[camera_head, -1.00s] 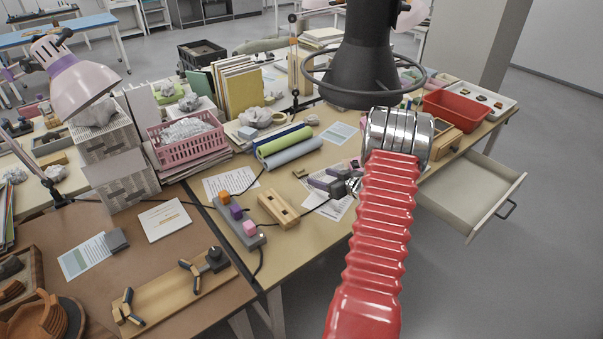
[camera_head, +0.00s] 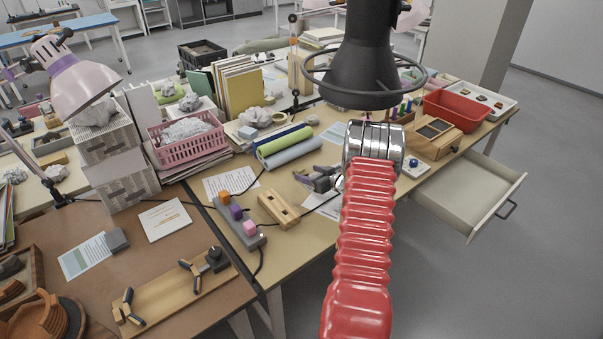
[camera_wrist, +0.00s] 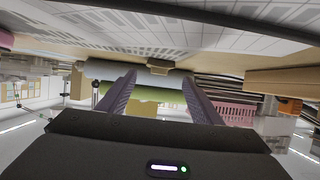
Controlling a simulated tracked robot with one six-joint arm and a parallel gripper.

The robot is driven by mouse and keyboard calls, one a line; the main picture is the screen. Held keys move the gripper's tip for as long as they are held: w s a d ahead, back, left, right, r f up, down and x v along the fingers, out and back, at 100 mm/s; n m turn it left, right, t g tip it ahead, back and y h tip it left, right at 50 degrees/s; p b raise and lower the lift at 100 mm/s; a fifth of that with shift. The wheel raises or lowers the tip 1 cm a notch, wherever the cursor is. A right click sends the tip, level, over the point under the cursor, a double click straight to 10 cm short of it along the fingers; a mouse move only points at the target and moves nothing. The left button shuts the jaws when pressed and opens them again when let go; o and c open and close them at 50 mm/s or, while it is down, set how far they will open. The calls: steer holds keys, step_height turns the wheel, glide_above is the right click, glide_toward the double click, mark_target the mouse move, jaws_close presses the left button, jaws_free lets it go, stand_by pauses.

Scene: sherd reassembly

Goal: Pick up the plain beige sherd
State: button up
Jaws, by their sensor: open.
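I cannot clearly pick out a plain beige sherd in either view. My gripper (camera_head: 314,178) is over the middle of the tan table, left of my shiny wrist section, partly hidden by the arm. In the wrist view its two dark purple fingers (camera_wrist: 158,82) are spread apart with nothing held between them. Brown-orange sherds (camera_head: 45,316) lie at the lower left, and small dark pieces lie in a white tray (camera_head: 508,103) at the far right.
A wooden block (camera_head: 279,209), power strip (camera_head: 237,222) and rolled mats (camera_head: 290,152) lie left of the gripper. A black lamp (camera_head: 362,60) hangs above the arm. A red bin (camera_head: 457,110) stands at right, above an open drawer (camera_head: 470,193).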

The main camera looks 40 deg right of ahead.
mark_target(302, 171)
steer(key=x, duration=0.5)
steer(key=shift+s+d, duration=0.1)
steer(key=shift+c, duration=0.2)
steer(key=c, duration=1.1)
step_height(302, 171, up, 10)
stand_by(0.6)
